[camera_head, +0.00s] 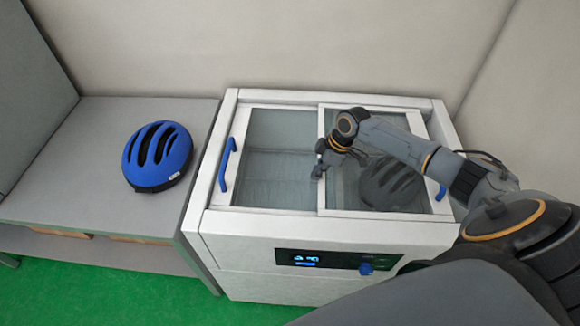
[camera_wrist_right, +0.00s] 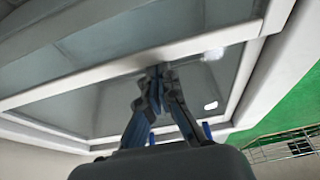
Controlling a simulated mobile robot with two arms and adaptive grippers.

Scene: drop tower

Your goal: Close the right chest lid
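The white chest (camera_head: 330,232) has a glass top in two framed panels. The right lid (camera_head: 375,213) is a pale frame with dark glass, with a blue handle (camera_head: 440,192) at its right edge, partly behind my arm. The left panel (camera_head: 275,165) has a blue handle (camera_head: 226,165) on its left side. My right gripper (camera_head: 319,172) is over the bar between the panels, at the right lid's left edge. In the wrist view its fingertips (camera_wrist_right: 159,74) are together beside a pale frame bar (camera_wrist_right: 90,78). I cannot tell if they touch it. My left gripper is out of view.
A blue helmet (camera_head: 158,156) lies on the grey bench (camera_head: 70,193) left of the chest. A dark helmet shape (camera_head: 390,184) shows in the right glass, inside or reflected. A control panel (camera_head: 335,261) is on the chest front. Walls stand close behind; green floor (camera_head: 95,288) is in front.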

